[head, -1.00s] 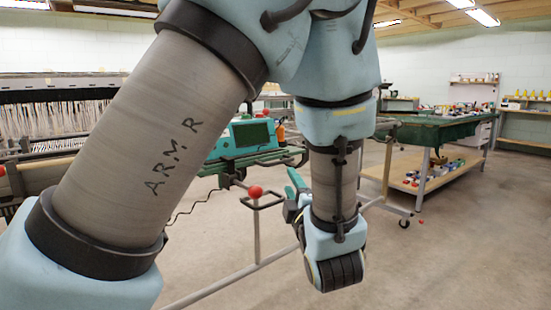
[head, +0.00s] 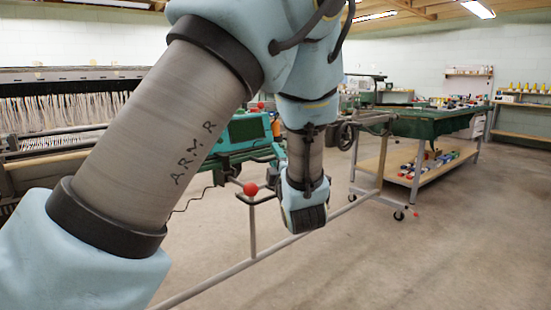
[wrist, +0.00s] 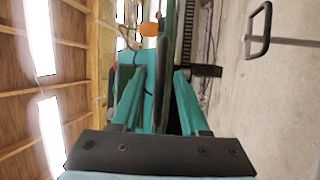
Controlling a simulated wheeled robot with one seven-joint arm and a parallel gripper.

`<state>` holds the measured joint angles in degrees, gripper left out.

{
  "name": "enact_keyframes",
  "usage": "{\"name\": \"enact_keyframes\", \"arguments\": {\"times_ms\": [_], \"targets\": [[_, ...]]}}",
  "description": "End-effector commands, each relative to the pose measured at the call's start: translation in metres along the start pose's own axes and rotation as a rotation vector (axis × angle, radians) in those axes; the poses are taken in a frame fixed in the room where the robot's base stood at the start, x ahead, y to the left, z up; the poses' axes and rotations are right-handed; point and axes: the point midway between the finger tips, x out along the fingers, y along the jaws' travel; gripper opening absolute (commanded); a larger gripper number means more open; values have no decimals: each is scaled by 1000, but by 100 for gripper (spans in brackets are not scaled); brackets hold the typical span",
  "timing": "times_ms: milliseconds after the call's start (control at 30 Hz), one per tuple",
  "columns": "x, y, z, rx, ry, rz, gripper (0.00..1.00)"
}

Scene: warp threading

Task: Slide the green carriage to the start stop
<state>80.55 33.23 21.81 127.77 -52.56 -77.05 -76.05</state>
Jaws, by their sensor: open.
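The green carriage (head: 248,130), a boxy teal-green unit with a dark panel, sits on the green rail (head: 255,153) of the loom, left of my wrist in the head view. My wrist covers its right side and the rail there; the start stop cannot be made out. In the wrist view my gripper (wrist: 157,85) is open, with teal fingers spread left and right. A green machine part (wrist: 167,45) shows ahead between and beyond the fingers; I cannot tell whether they touch it. The fingers are hidden behind my arm in the head view.
A red knob on a post (head: 250,188) stands in front of the rail. A long grey bar (head: 285,243) runs low across the floor. White warp threads (head: 50,113) hang at left. A green-topped bench (head: 430,124) stands right; the front right floor is clear.

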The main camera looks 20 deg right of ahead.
Motion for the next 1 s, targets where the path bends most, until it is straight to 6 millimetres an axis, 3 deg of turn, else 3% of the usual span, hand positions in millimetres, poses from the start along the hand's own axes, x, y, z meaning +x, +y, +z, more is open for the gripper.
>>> {"name": "enact_keyframes", "arguments": {"times_ms": [200,600,1000], "targets": [[0,0,0,0,0,0,45],[0,0,0,1,0,0,0],[0,0,0,1,0,0,0]]}}
